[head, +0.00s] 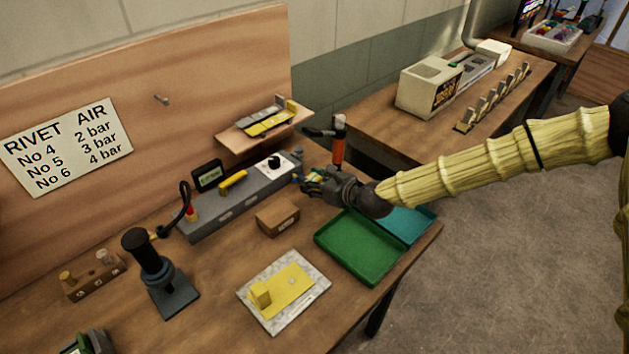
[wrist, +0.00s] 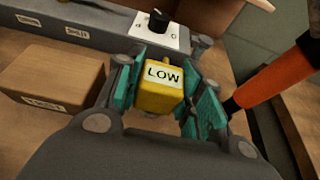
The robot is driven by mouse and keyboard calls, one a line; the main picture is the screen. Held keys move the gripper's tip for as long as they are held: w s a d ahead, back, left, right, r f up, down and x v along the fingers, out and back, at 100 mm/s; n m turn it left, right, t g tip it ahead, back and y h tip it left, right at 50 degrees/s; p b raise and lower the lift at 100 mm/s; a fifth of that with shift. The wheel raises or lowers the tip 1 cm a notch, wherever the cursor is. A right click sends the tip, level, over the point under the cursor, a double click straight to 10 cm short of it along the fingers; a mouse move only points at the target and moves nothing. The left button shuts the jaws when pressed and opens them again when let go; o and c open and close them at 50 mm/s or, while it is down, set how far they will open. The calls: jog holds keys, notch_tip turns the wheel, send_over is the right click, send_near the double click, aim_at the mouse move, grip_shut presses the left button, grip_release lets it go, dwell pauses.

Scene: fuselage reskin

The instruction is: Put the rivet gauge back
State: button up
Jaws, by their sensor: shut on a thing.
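A yellow block marked LOW (wrist: 158,85), which looks like the rivet gauge, sits between the teal-padded fingers of my gripper (wrist: 160,95). Its label faces the wrist camera and its far end is hidden. In the head view my gripper (head: 308,180) is at the right end of a long grey bench unit (head: 240,200), and only a bit of yellow shows between its fingers. I cannot tell whether the block touches the bench. The unit has a black knob (wrist: 158,20), labels and another yellow piece (head: 233,181) on top.
An orange-handled tool (head: 338,145) stands upright close behind my gripper. A small brown box (head: 277,218), a green tray (head: 358,247) and a blue tray (head: 412,224) are near. A yellow plate (head: 290,286) lies on a pale pad. A wall shelf (head: 240,141) holds yellow and grey parts.

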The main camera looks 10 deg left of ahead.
jog(key=shift+w+f, duration=0.15)
jog(key=shift+w, duration=0.95)
notch_tip(320, 180, down, 2)
jog(key=shift+f+p, duration=0.2)
jog(key=shift+p, duration=0.95)
jog(key=shift+f, duration=0.5)
jog(key=shift+f, duration=0.2)
jog(key=o, duration=1.1)
jog(key=shift+r, duration=0.2)
